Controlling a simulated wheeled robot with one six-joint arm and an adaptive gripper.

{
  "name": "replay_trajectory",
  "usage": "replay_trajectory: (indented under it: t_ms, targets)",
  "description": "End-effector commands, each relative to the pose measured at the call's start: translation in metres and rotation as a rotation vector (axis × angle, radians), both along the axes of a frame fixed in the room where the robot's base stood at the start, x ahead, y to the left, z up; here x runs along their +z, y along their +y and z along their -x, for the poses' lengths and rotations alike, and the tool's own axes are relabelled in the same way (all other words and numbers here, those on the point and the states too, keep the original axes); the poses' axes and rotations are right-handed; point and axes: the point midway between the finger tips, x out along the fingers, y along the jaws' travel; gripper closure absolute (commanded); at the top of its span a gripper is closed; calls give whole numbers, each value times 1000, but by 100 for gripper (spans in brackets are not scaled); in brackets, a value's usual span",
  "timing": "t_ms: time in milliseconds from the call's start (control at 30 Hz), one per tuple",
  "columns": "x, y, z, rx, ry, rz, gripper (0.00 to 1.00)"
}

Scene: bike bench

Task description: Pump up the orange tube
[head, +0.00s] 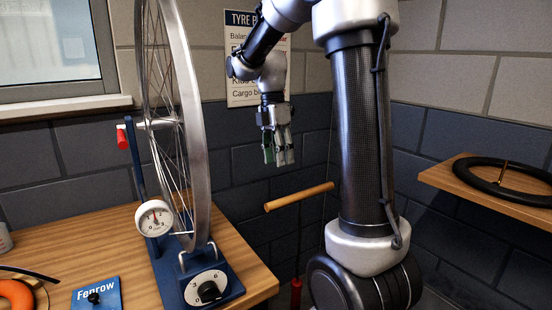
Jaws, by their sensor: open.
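The orange tube (14,294) lies on the wooden bench at the lower left, cut off by the picture's edge. A black hose-like strip (28,273) runs beside it; I cannot tell whether they are joined. A wooden bar handle (300,197) stands in front of the dark wall, right of the bench. A red upright part (296,292) shows below it at the picture's bottom; together they look like a floor pump, mostly hidden. My gripper (278,160) hangs pointing down above the handle, open and apart from it. Something green shows at its left finger.
A wheel (184,120) stands upright in a blue stand with a white gauge (155,217) and a dial (208,287). A blue Fenrow plate (97,296) with a black knob lies on the bench (95,244). A black tyre (470,180) rests on the right shelf (440,178). A poster hangs behind.

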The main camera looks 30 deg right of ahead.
Motion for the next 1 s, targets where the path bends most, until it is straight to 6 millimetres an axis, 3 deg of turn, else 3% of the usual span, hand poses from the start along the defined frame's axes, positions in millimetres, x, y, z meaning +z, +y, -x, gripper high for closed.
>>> replay_trajectory:
  t_ms: [33, 100, 233, 600, 800, 1000]
  targets:
    - [-1, 0, 0, -1, 3, 0, 66]
    - [1, -2, -10, -5, -5, 1, 79]
    - [11, -3, -22, -233, -16, 45, 100]
    - [38, -5, -37, -1277, -20, 247, 100]
    - [38, -5, -34, -1519, -12, 303, 100]
    - [20, -5, -30, -1542, -11, 308, 100]
